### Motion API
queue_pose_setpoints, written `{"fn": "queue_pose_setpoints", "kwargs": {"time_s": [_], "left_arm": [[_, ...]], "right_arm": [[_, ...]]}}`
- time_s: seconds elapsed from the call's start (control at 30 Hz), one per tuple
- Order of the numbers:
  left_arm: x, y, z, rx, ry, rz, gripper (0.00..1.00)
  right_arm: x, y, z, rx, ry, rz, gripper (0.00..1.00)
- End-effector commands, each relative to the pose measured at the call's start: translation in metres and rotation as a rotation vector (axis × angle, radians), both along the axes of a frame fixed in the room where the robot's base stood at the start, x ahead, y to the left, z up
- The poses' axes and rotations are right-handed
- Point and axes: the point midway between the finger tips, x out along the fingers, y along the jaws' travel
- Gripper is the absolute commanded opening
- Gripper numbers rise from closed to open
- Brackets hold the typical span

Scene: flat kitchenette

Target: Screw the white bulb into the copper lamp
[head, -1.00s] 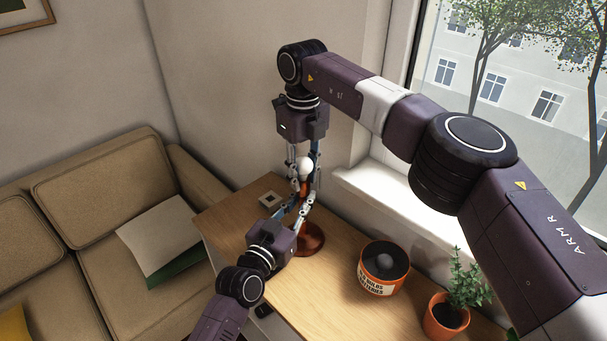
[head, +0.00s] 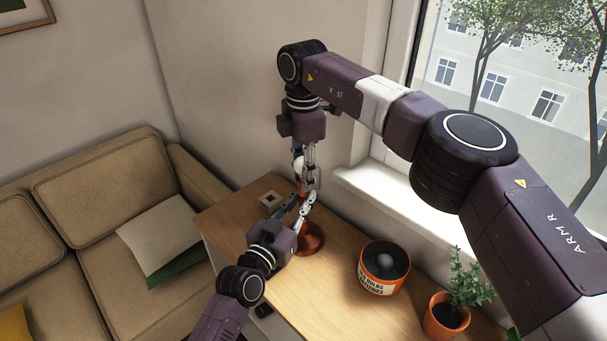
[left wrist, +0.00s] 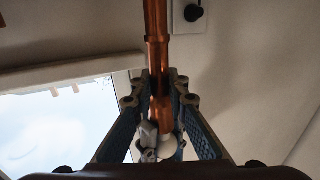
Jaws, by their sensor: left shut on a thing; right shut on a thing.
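The copper lamp (head: 310,239) stands on the wooden table, its round base partly hidden by my left gripper. My left gripper (head: 299,201) is shut on the lamp's upright part from the near side. The copper stem (left wrist: 157,55) also shows in the left wrist view, between the blue-padded fingers. The white bulb (head: 299,164) is upright above the lamp top, between the fingers of my right gripper (head: 304,172), which points down from above and is shut on it. The fingers hide where bulb and lamp meet.
An orange tin (head: 383,279) with a grey bulb inside stands on the table to the right. A potted plant (head: 447,317) is nearer the front right. The window sill (head: 385,195) borders the table.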

Motion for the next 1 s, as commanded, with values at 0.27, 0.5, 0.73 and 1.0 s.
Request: {"fn": "queue_pose_setpoints", "kwargs": {"time_s": [0.27,0.5,0.73,1.0], "left_arm": [[-0.0008,-0.0002,-0.0013,0.000,0.002,-0.001,0.00],[-0.0008,-0.0002,-0.0013,0.000,0.002,-0.001,0.00],[-0.0008,-0.0002,-0.0012,0.000,0.002,-0.001,0.00],[-0.0008,-0.0002,-0.0012,0.000,0.002,-0.001,0.00]], "right_arm": [[0.0024,-0.0021,0.0002,0.000,-0.006,-0.510,0.00],[0.0024,-0.0023,0.0002,0.001,-0.005,-0.908,0.00],[0.0025,-0.0025,0.0001,0.001,-0.005,-1.065,0.00],[0.0026,-0.0029,0.0000,0.000,-0.007,-1.068,0.00]]}}
